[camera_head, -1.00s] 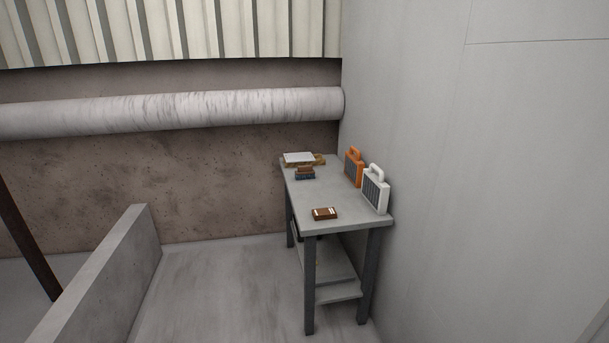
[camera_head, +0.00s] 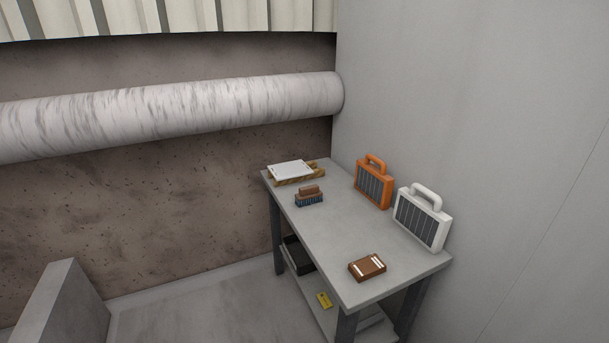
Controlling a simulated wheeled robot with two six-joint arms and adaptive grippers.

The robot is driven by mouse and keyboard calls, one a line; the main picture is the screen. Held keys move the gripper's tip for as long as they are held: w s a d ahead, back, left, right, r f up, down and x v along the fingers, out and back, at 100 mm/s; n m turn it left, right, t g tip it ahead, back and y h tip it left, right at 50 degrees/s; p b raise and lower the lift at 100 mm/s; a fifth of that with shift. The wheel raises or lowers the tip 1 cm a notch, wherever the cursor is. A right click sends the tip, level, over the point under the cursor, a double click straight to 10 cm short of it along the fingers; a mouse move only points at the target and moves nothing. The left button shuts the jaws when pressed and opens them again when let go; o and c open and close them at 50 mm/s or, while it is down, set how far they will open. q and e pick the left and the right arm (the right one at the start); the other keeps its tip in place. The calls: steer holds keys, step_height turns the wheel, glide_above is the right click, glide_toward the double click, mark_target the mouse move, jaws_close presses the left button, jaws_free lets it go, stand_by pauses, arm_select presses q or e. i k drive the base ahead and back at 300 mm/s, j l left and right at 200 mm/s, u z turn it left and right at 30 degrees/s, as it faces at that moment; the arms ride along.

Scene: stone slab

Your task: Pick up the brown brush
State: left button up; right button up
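A brown brush (camera_head: 309,196) with a brown grip on top and dark blue bristles stands on the grey table (camera_head: 335,235), towards its far left part. The bristles face down on the tabletop. Neither of my grippers shows in the head view.
On the table are a white slab on a wooden tray (camera_head: 300,182) at the back, an orange case (camera_head: 374,183) and a white case (camera_head: 422,218) along the right wall, and a brown box (camera_head: 367,267) in front. A low wall (camera_head: 62,305) stands left.

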mark_target(311, 193)
steer(key=i+j+z, duration=0.1)
steer(key=j, duration=0.25)
steer(key=i+j, duration=0.25)
steer(key=i+j+z, duration=0.15)
steer(key=j, duration=0.3)
steer(key=i+j, duration=0.2)
steer(key=j, duration=0.15)
steer(key=i+j+z, duration=0.15)
steer(key=j, duration=0.2)
steer(key=i+j, duration=0.15)
steer(key=j, duration=0.25)
steer(key=i+j+z, duration=0.15)
steer(key=j, duration=0.25)
steer(key=i+j, duration=0.1)
steer(key=j, duration=0.25)
steer(key=z, duration=0.05)
